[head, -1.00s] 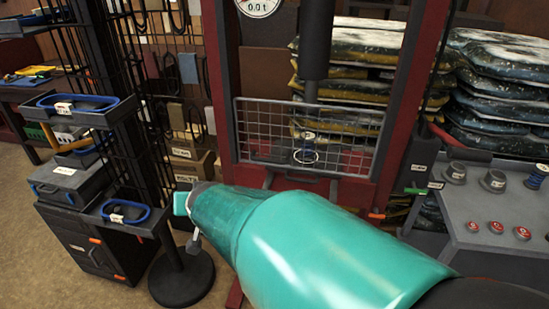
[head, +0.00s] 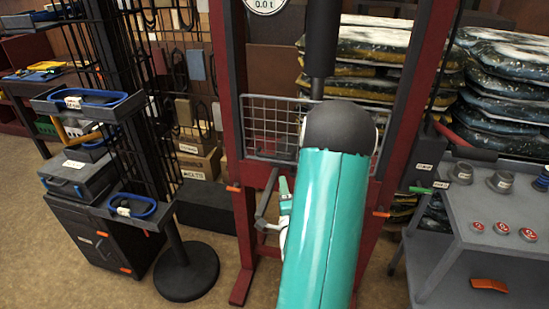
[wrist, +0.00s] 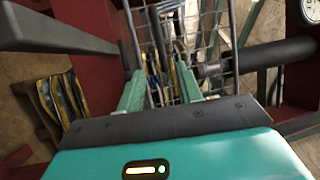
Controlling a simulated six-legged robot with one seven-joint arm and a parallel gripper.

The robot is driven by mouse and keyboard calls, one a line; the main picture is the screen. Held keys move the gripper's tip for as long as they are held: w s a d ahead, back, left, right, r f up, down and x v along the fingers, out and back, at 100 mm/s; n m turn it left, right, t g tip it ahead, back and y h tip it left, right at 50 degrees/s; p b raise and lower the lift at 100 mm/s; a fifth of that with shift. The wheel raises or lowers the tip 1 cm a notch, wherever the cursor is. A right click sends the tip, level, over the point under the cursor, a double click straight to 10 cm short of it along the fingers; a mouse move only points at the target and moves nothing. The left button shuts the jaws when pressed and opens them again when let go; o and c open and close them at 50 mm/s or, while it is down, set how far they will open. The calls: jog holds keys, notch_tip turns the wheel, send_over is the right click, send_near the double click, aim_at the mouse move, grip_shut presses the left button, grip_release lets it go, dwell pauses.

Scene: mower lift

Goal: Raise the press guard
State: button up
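The press guard (head: 268,128) is a grey wire-mesh panel with a grey frame, low across the front of the red press frame (head: 236,150). My arm hides its right part in the head view. The guard mesh (wrist: 188,32) also shows in the wrist view, ahead of and between my fingertips. My gripper (wrist: 160,84) is open, its two green fingers well apart with nothing visibly gripped. In the head view my gripper (head: 284,188) is partly hidden by my arm, just below the guard's lower edge. I cannot tell whether it touches the guard.
A dark grey bent bar (head: 264,206) is beside my gripper. The dark press ram (head: 320,45) hangs above the guard. A grey cart (head: 480,225) with red buttons stands at right. Stacked sacks (head: 375,50) lie behind.

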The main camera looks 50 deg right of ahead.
aim_at(276, 157)
jog(key=x, duration=1.3)
jog(key=shift+w+d+r, duration=0.1)
jog(key=shift+w, duration=0.1)
grip_shut()
